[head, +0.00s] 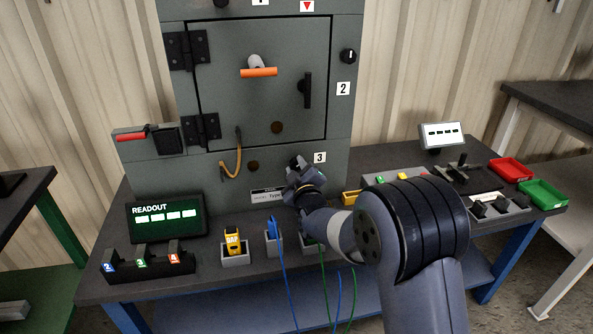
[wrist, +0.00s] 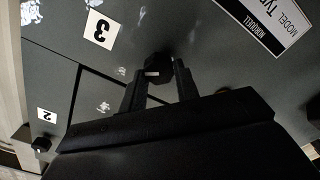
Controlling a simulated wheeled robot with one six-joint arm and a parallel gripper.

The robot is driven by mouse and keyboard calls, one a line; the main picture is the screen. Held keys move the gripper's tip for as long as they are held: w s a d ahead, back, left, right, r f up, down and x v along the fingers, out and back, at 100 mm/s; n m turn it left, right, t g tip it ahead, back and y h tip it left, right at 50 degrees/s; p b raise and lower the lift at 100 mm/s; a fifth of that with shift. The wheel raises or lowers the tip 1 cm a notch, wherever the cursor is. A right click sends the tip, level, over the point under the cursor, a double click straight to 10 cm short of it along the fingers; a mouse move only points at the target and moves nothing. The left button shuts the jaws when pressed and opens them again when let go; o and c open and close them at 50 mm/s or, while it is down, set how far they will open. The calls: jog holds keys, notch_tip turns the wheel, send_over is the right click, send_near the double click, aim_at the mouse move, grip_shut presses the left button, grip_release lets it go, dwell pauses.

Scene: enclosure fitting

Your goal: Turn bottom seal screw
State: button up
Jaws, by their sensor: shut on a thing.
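The bottom seal screw (wrist: 157,65) is a dark knob with a light mark, beside the white "3" label (wrist: 98,30) on the grey enclosure. In the wrist view my gripper (wrist: 158,75) has a finger on each side of the knob and is shut on it. In the head view my gripper (head: 300,172) is against the lower front of the enclosure (head: 170,175), just left of the "3" label (head: 320,157), and hides most of the screw. The middle seal screw (head: 348,56) is a black knob above the "2" label (head: 343,88).
The enclosure door (head: 225,95) is closed, with an orange handle (head: 259,72) and a black latch (head: 307,90). On the bench stand a readout (head: 166,218), a yellow meter (head: 233,240) in a holder, a blue tool with cables, and red (head: 510,170) and green (head: 543,193) trays.

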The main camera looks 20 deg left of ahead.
jog(key=shift+f+m+b, duration=0.25)
jog(key=shift+m+b, duration=0.65)
jog(key=shift+b, duration=0.2)
jog(key=m+b, duration=0.3)
jog(key=shift+d+m, duration=0.1)
jog(key=shift+m, duration=0.2)
jog(key=m+b, duration=0.4)
jog(key=shift+w+r+m, duration=0.1)
jog(key=shift+r+m, duration=0.1)
jog(key=shift+m, duration=0.2)
jog(key=o, duration=1)
jog(key=shift+r, duration=0.1)
jog(key=shift+d, duration=0.1)
jog(key=p+v, duration=0.1)
jog(key=v, duration=0.9)
jog(key=shift+s+d, duration=0.1)
jog(key=shift+s, duration=0.3)
